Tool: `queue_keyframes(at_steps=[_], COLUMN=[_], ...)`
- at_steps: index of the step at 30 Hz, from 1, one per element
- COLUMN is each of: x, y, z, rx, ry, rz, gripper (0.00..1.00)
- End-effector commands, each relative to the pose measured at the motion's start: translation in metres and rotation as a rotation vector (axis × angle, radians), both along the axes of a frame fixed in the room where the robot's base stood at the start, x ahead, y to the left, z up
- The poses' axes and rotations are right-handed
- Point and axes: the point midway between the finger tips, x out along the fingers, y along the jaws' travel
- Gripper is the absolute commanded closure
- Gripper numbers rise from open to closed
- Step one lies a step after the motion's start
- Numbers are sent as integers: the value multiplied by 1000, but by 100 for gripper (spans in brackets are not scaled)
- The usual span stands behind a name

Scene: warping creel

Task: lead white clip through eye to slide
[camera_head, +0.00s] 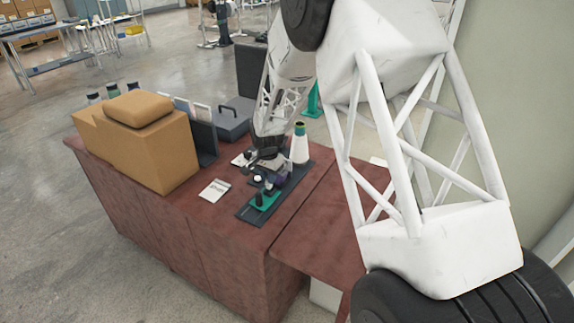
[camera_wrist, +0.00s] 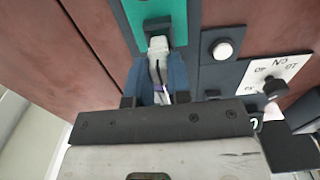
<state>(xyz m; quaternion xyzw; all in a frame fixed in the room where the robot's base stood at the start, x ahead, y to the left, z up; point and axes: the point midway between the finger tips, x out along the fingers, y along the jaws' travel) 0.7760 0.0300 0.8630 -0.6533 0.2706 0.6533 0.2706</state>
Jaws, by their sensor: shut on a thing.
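In the wrist view my gripper (camera_wrist: 159,75) is shut on the white clip (camera_wrist: 157,46), whose pale end sticks out past the fingertips. A thin pale thread seems to run back between the fingers. Just beyond the clip is a dark upright part (camera_wrist: 157,24) on a green plate (camera_wrist: 186,12); I cannot tell if it is the eye or the slide, or whether the clip touches it. In the head view my gripper (camera_head: 268,176) is low over the dark board, close to the green plate (camera_head: 265,200). The clip is too small to make out there.
A white yarn cone (camera_head: 300,147) stands behind my gripper on the dark board (camera_head: 250,215). A white round button (camera_wrist: 222,50) and a switch panel with a black knob (camera_wrist: 273,86) lie to the right. A cardboard box (camera_head: 160,150) and a paper card (camera_head: 215,190) are left on the table.

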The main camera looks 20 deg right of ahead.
Motion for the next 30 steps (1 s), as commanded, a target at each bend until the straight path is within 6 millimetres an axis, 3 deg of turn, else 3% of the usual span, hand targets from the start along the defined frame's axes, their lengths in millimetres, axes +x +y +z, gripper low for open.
queue_keyframes(at_steps=[30], x=[0], y=[0], z=[-14], rx=[0], ry=[0], rz=[0], gripper=[100])
